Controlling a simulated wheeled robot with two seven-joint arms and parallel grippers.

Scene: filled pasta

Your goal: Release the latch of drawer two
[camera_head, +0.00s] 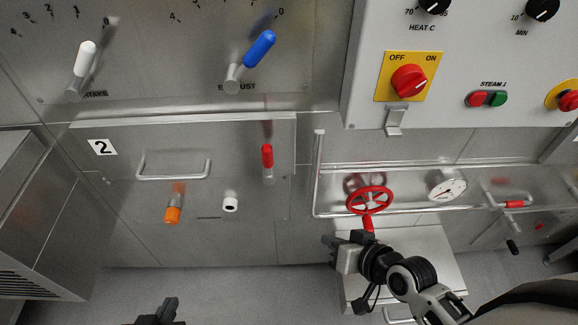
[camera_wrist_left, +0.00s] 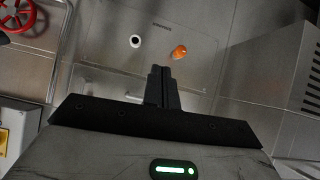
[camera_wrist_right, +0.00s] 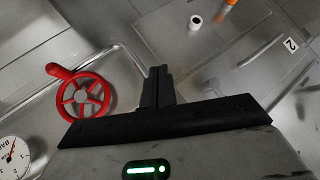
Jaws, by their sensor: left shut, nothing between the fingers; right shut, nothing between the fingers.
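Drawer two (camera_head: 235,140) is a steel front with a "2" label (camera_head: 102,147) and a bar handle (camera_head: 173,175). A small lever with a red grip (camera_head: 267,157) stands upright at its right end; I cannot tell for sure that it is the latch. My left gripper (camera_head: 160,313) is at the bottom edge of the head view, well below the drawer, shut and empty; its fingers also show in the left wrist view (camera_wrist_left: 161,72). My right gripper (camera_head: 340,253) is shut and empty, right of and below the drawer, touching nothing that I can see.
An orange knob (camera_head: 172,215) and a white knob (camera_head: 230,202) stick out below the handle. A red handwheel (camera_head: 370,200) and a gauge (camera_head: 447,186) sit near my right gripper. A control box (camera_head: 465,60) overhangs at the upper right. Open floor (camera_head: 250,285) lies in front.

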